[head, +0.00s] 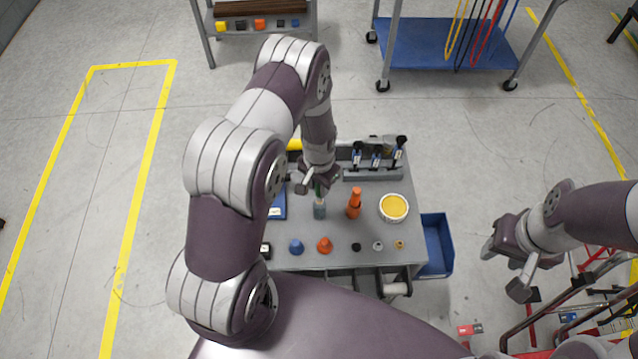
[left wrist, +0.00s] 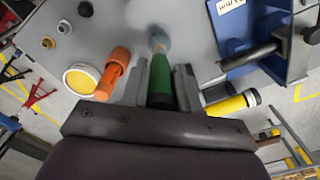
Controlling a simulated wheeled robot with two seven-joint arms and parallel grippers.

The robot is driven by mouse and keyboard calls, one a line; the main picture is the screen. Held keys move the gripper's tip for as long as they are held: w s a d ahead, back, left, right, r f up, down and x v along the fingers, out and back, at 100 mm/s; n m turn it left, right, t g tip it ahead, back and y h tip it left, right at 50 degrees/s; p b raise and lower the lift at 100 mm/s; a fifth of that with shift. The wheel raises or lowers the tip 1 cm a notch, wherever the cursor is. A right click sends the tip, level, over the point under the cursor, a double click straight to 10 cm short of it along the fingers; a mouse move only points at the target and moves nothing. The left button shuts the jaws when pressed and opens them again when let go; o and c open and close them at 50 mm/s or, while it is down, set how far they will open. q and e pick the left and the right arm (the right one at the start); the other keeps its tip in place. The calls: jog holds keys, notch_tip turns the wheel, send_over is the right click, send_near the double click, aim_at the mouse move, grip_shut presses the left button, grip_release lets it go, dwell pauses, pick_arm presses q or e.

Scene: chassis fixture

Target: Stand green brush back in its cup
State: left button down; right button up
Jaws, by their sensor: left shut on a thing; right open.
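The green brush (head: 318,188) is in my left gripper (head: 320,180), above the grey table top. In the left wrist view, the fingers of the left gripper (left wrist: 164,84) are shut on either side of the green brush (left wrist: 160,90), which points down toward the table. A small grey-blue cup-like piece (head: 319,210) is right below the brush, and it also shows at the brush's far end in the left wrist view (left wrist: 158,42). I cannot tell whether the brush's end is inside it. My right gripper (head: 506,268) is open and empty, off the table's right side.
An orange bottle-like object (head: 354,204) and a yellow-topped white tub (head: 393,208) stand to the right. Several small parts, including a blue cone (head: 296,246), line the front. Clamps (head: 375,158) stand behind. A blue bin (head: 437,247) hangs at the right edge.

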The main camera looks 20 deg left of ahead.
aim_at(319, 194)
pick_arm(q)
jog(key=shift+f+b, duration=1.85)
jog(key=shift+f, duration=0.45)
jog(key=c, duration=0.8)
grip_release()
jog(key=shift+o, duration=0.2)
jog(key=shift+r, duration=0.15)
notch_tip(319, 194, up, 10)
jog(key=p, duration=0.8)
